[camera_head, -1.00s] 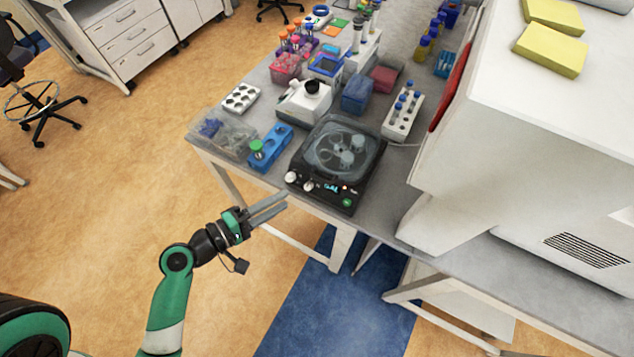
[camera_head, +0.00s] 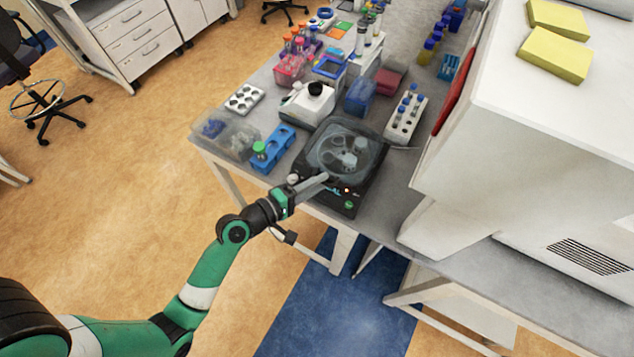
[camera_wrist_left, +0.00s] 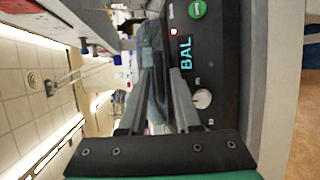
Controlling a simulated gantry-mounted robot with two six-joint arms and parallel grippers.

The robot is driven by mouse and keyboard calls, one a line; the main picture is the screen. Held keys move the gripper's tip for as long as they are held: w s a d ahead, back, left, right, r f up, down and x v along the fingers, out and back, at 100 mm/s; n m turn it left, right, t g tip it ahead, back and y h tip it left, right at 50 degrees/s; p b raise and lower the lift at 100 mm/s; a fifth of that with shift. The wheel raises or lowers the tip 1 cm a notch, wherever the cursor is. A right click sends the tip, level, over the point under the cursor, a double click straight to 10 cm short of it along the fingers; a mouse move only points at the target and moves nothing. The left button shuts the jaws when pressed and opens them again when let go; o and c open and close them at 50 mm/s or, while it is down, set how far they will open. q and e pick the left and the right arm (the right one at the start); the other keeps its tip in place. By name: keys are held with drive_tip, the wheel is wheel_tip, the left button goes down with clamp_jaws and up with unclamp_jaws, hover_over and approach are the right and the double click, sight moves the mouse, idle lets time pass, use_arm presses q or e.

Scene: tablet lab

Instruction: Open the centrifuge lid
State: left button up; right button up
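The centrifuge (camera_head: 338,202) is a black box with a see-through round-windowed lid (camera_head: 335,140), which lies closed over the rotor. My left gripper (camera_head: 324,180) is at the front of the centrifuge, its fingertips over the front panel near the lid's front edge. In the left wrist view the two fingers (camera_wrist_left: 161,75) are apart, with the greyish lid edge (camera_wrist_left: 154,98) showing between them; I cannot tell whether they touch it. The front panel (camera_wrist_left: 222,75) with its display, knob and green button is beside the fingers. My right gripper is not in view.
A blue rack (camera_head: 280,146) and a clear bin (camera_head: 240,138) stand left of the centrifuge. A white mixer (camera_head: 306,102) and a white tube rack (camera_head: 405,118) stand behind it. A large white cabinet (camera_head: 480,150) bounds the right. Floor in front is free.

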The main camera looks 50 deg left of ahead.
use_arm(q)
clamp_jaws()
idle(1.2)
